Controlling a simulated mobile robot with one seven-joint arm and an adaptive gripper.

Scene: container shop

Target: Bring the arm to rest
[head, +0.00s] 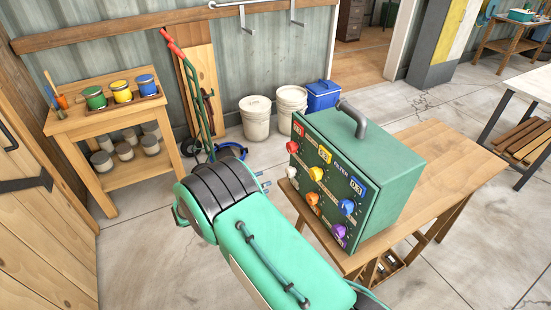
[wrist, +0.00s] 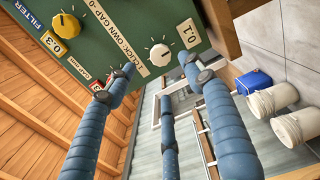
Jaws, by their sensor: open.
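My green arm (head: 262,245) reaches across the lower middle of the head view, in front of a green cabinet. My gripper (wrist: 157,66) has blue segmented fingers, spread apart and empty in the wrist view. Blue bits of the fingertips (head: 264,182) show beyond my arm in the head view; the rest of the gripper is hidden. The fingertips are close to the cabinet's panel (wrist: 110,30), on either side of a white knob (wrist: 159,55). I cannot tell whether any finger touches the panel.
The cabinet (head: 385,165) stands on a wooden table (head: 440,150), with several coloured knobs on its front. A shelf (head: 140,180) with paint cans is at left. A hand truck (head: 195,105), white buckets (head: 256,118) and a blue bin (head: 322,95) stand by the wall. The floor at lower left is clear.

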